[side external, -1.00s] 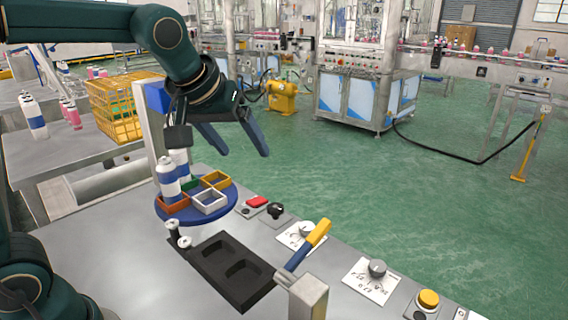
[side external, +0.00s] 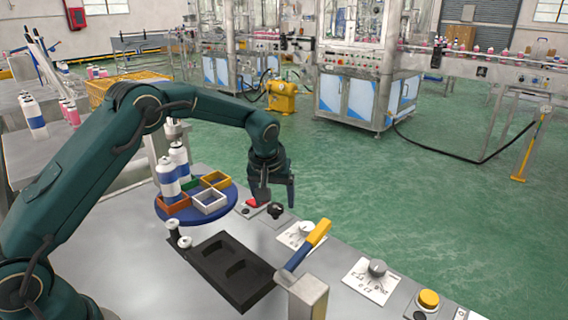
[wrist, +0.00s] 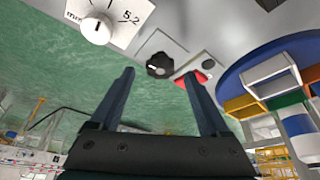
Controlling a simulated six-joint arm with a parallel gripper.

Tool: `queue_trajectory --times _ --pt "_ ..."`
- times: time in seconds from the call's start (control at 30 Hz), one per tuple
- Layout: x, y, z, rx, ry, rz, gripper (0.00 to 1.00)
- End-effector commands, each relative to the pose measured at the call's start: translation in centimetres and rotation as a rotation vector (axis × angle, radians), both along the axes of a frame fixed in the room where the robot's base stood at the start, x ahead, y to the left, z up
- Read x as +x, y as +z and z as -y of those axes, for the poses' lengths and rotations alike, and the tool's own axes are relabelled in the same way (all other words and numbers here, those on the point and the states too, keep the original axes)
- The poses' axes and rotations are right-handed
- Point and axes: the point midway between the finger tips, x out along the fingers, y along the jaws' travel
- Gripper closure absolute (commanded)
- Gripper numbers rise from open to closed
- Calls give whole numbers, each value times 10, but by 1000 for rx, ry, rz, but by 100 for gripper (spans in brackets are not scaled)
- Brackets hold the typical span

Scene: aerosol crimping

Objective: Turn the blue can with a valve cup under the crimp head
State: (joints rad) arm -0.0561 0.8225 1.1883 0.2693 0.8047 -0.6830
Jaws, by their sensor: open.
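The round blue turntable (side external: 231,202) carries coloured square nests. A white can with a blue band (side external: 167,180) stands upright in the front orange-brown nest (side external: 178,206). A second such can (side external: 179,158) stands behind it, below the crimp head (side external: 174,130); whether either has a valve cup is too small to tell. My gripper (side external: 276,203) is open and empty, pointing down at the panel right of the turntable. In the wrist view, the black knob (wrist: 160,66) lies between my fingertips (wrist: 159,73), and the red button (wrist: 191,79) is beside the right finger. Neither visibly touches.
A black tray (side external: 236,271) with two recesses and a yellow-handled lever (side external: 306,245) stand at the front. Two small white-topped pieces (side external: 178,236) are by the tray. A dial (side external: 377,268) and a yellow button (side external: 428,299) are further right.

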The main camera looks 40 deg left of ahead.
Motion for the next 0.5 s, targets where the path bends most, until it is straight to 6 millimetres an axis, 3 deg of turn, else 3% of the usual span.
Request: queue_trajectory --times 0.2,0.47,0.5 --pt "5 -15 -4 -1 0 1 20" --pt "5 -16 -4 0 0 1 20" --pt "6 -16 -4 0 0 1 36"
